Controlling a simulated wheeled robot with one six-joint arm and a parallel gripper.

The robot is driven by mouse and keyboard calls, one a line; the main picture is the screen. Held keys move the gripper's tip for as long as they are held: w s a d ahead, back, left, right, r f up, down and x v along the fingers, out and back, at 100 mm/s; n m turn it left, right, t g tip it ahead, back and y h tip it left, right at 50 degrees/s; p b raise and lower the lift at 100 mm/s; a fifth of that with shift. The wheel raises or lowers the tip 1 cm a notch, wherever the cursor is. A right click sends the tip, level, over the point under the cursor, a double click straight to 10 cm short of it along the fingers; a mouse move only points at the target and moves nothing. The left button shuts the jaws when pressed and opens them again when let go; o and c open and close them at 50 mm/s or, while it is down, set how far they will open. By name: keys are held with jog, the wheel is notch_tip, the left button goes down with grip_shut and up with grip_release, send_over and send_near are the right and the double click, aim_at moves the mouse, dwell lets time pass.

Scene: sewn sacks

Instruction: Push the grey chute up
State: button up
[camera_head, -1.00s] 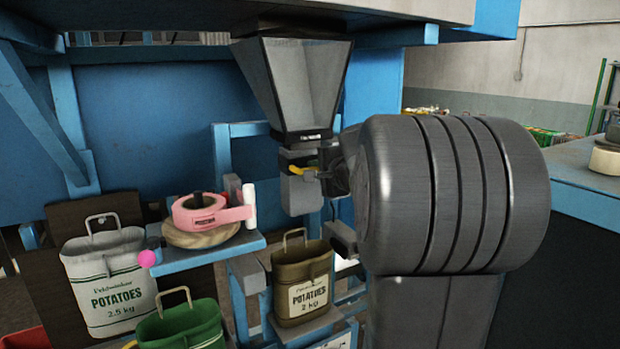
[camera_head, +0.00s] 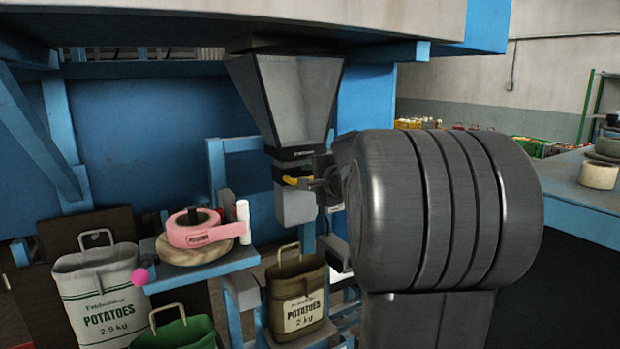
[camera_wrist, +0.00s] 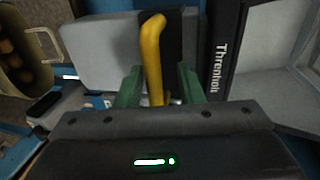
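The grey chute (camera_head: 295,206) is a box-shaped piece hanging under the hopper's narrow mouth, with a yellow handle (camera_head: 291,181) on it. In the wrist view the chute (camera_wrist: 100,52) fills the upper left and the yellow handle (camera_wrist: 153,60) stands in front of it. My gripper (camera_wrist: 158,85) has its two green fingers on either side of the handle; a gap shows beside it, so it looks open around the handle. In the head view my gripper (camera_head: 322,181) is at the handle, partly hidden by my dark wrist.
The grey hopper (camera_head: 292,95) is above the chute. A brown potato sack (camera_head: 296,290) stands upright below it. A white sack (camera_head: 98,290), a green sack (camera_head: 178,333) and a pink tape dispenser (camera_head: 198,232) on a blue shelf are to the left.

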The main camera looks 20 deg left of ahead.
jog(key=b+v, duration=0.3)
jog(key=v, duration=1.1)
jog(key=shift+w+a, duration=0.15)
jog(key=p+x, duration=0.3)
jog(key=x, duration=1)
jog(key=shift+w+a+f, duration=0.15)
jog(key=shift+a+f, duration=0.05)
